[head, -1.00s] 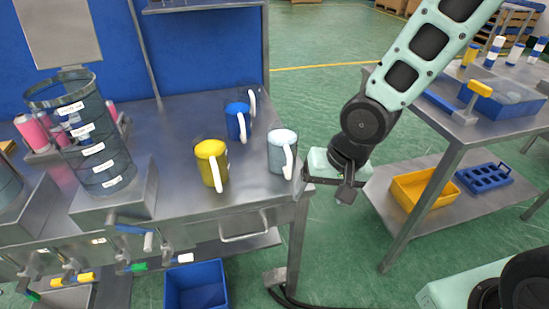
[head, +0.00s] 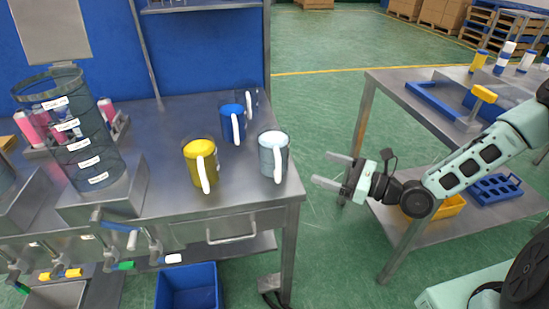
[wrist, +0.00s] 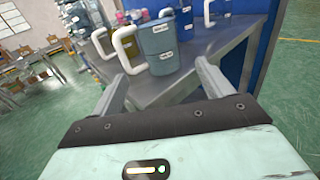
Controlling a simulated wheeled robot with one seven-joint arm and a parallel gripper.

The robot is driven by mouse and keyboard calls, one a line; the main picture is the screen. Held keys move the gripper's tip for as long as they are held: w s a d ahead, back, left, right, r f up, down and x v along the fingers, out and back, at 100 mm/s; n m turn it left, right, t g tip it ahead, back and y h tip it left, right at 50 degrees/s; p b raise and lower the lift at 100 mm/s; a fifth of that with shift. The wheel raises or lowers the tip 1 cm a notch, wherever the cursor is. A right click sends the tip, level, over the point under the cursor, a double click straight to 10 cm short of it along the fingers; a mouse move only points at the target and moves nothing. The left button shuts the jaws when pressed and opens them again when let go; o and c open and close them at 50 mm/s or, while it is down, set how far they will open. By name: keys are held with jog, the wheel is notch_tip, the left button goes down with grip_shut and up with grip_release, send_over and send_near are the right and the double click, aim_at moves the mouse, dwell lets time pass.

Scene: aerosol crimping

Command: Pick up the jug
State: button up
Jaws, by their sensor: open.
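Several jugs with white handles stand upright on the steel bench. The grey-blue jug (head: 268,160) is nearest the bench's right corner, with pale contents at its top. The yellow jug (head: 196,165) stands to its left, the blue jug (head: 230,128) behind, and a clear dark jug (head: 252,100) farther back. My gripper (head: 330,171) is open and empty, off the bench's right edge, its fingers pointing left towards the grey-blue jug. In the wrist view, the grey-blue jug (wrist: 160,50) is ahead between the open fingers (wrist: 160,88), apart from them, its handle on the left.
The steel bench (head: 160,200) carries a tall clear labelled cylinder (head: 85,130) and pink containers (head: 105,112) at left. A blue bin (head: 188,287) sits below. A second steel table (head: 420,95) stands at right, with green floor (head: 320,110) between.

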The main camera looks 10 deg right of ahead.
aim_at(288, 155)
jog(key=p+x, duration=0.2)
jog(key=x, duration=0.9)
jog(key=shift+w+a, duration=0.2)
jog(key=shift+a, duration=0.15)
jog(key=p+x, duration=0.1)
jog(key=x, duration=0.3)
jog(key=shift+w+a+f, duration=0.1)
jog(key=shift+w+a, duration=0.1)
jog(key=shift+a, duration=0.15)
jog(key=c, duration=1.1)
jog(key=shift+o, duration=0.2)
notch_tip(288, 155, up, 10)
